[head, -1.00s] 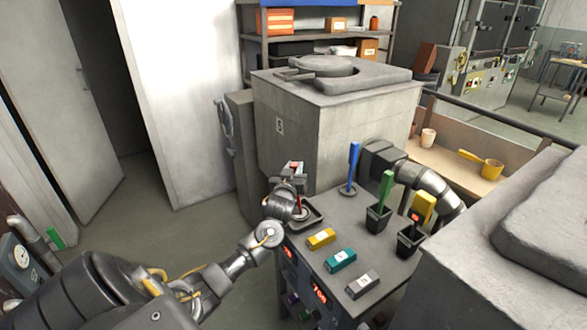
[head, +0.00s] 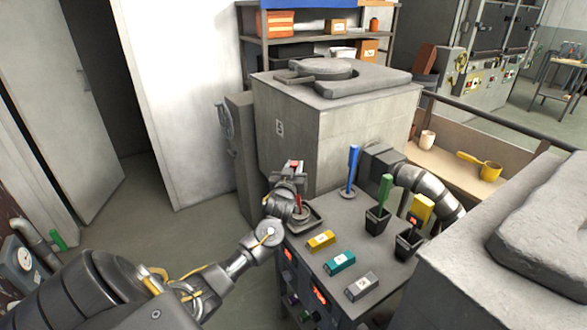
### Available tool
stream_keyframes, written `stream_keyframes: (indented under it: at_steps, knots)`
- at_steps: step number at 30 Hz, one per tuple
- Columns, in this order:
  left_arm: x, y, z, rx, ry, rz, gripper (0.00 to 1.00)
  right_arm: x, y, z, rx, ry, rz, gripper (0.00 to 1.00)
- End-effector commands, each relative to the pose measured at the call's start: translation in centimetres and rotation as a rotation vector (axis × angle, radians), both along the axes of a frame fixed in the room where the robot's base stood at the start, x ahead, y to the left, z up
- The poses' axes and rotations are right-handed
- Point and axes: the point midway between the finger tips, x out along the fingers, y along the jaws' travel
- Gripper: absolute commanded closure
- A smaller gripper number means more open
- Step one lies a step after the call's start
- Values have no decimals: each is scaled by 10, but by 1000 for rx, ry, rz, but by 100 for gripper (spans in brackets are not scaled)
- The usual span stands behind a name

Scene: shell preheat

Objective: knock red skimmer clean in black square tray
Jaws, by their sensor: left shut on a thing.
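The red skimmer (head: 297,186) stands about upright in my left gripper (head: 294,173), which is shut on its handle. Its lower end is at the black square tray (head: 314,226), on the back left corner of the grey console top. The arm partly hides the tray and the skimmer's head, so I cannot tell whether the skimmer touches the tray. My right gripper is not in view.
A blue tool (head: 352,168) stands behind the tray. A green tool (head: 385,189) and a yellow-handled tool (head: 421,209) stand in black cups. Yellow (head: 320,241), teal (head: 339,263) and grey (head: 361,285) blocks line the console's front. A large grey furnace (head: 330,125) stands behind.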

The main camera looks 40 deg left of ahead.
Motion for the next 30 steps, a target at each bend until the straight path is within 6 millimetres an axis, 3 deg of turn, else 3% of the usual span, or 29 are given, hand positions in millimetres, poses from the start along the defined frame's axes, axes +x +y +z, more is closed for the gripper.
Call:
stream_keyframes:
  at_steps: [1, 16, 30]
  knots:
    - [0, 0, 13, -1, -3, 0, 97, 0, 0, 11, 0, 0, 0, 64]
    - [0, 0, 64, 0, -2, 0, 97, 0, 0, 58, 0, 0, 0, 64]
    - [0, 0, 66, 0, -2, 0, 97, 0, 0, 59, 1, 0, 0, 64]
